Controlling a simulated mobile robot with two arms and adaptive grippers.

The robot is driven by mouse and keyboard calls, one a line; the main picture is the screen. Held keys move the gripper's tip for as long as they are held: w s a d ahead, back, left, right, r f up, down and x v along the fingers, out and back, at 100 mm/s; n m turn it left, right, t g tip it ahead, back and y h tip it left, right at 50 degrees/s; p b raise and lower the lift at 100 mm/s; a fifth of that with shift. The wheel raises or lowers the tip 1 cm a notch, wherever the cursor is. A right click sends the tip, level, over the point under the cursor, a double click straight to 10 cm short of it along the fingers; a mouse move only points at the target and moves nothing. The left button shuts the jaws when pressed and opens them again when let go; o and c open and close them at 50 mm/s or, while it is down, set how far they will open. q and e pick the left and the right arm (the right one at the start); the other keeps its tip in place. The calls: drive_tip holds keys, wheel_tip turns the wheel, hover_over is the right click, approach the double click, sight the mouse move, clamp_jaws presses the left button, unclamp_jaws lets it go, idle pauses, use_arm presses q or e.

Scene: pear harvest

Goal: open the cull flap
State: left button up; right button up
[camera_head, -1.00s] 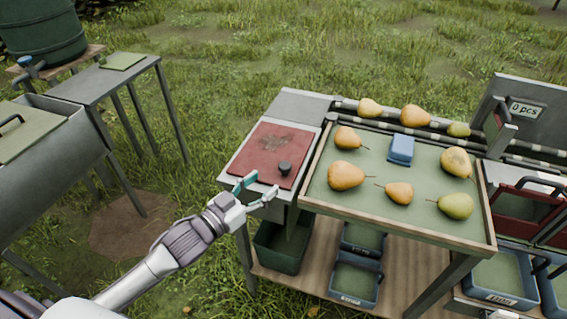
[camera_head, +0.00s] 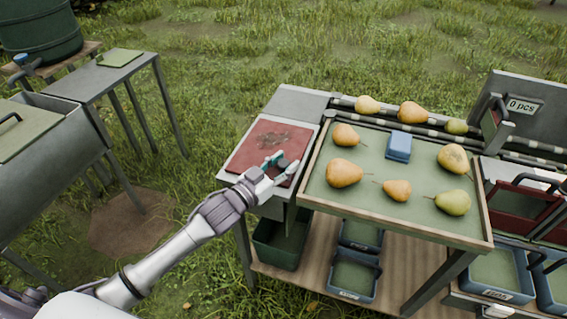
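The cull flap is a flat red panel (camera_head: 262,142) with a dark worn patch, lying flush in the grey top at the left end of the sorting table. Its dark round knob (camera_head: 284,164) sits near the front right edge. My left gripper (camera_head: 277,168) is at the knob, with its fingers apart, one on the far side and one on the near side. The knob is partly hidden by the fingers, and I cannot tell whether they touch it. My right gripper is not in view.
A tray (camera_head: 350,207) with several pears and a blue block (camera_head: 398,146) stands right of the flap. A dark green bin (camera_head: 279,243) is below the flap. Grey tables (camera_head: 92,85) stand at the left, with open grass between.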

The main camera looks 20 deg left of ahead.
use_arm(q)
drive_tip(key=c, duration=0.5)
clamp_jaws()
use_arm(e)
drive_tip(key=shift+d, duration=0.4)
use_arm(q)
drive_tip(key=shift+r, duration=0.1)
